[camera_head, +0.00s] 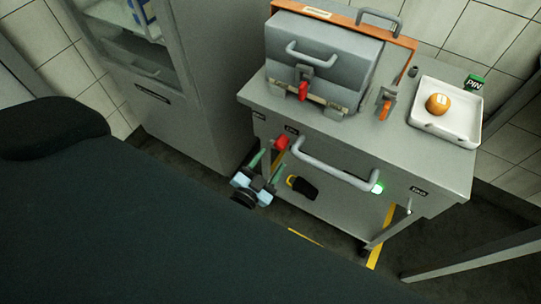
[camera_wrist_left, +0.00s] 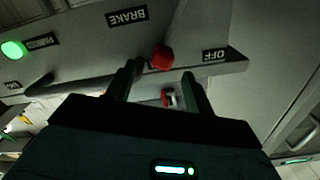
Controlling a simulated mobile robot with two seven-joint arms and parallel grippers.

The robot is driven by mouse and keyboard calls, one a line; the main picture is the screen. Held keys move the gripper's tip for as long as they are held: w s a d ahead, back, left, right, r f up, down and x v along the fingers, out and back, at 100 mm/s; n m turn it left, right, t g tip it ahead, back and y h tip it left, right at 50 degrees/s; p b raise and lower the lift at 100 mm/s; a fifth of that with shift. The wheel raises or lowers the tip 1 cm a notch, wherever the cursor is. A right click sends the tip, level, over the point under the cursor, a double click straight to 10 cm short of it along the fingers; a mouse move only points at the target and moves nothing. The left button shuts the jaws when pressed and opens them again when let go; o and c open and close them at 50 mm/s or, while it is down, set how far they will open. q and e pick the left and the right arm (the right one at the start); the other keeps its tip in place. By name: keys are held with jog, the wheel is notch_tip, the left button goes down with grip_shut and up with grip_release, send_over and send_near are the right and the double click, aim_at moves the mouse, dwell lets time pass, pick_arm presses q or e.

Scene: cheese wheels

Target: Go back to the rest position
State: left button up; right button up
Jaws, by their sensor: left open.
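My left gripper (camera_head: 267,163) is in front of the grey cart's front panel, near its left end. Its two fingers are apart with nothing held between them; they also show in the left wrist view (camera_wrist_left: 160,83). A red knob (camera_head: 282,142) on the cart front is just beyond the fingertips. In the wrist view the red knob (camera_wrist_left: 162,57) sits between the BRAKE label (camera_wrist_left: 127,16) and the OFF label (camera_wrist_left: 215,55). I cannot tell whether a finger touches it. My right gripper is not in view.
The grey cart (camera_head: 440,165) has a front handle (camera_head: 330,170) and a lit green light (camera_head: 377,188). On top are a grey lidded box (camera_head: 325,60) and a white tray (camera_head: 465,125) holding an orange-yellow cheese wheel (camera_head: 438,103). A grey cabinet (camera_head: 195,90) stands close on the left.

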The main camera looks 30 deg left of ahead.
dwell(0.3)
pick_arm(q)
jog(key=s+n+g+h+p, duration=0.1)
jog(key=s+n+g+p, duration=0.2)
jog(key=s, duration=2.5)
jog(key=g+p, duration=0.4)
jog(key=g, duration=0.2)
jog(key=shift+s+r+p, duration=0.15)
jog(key=shift+s+p, duration=0.1)
jog(key=shift+p, duration=0.05)
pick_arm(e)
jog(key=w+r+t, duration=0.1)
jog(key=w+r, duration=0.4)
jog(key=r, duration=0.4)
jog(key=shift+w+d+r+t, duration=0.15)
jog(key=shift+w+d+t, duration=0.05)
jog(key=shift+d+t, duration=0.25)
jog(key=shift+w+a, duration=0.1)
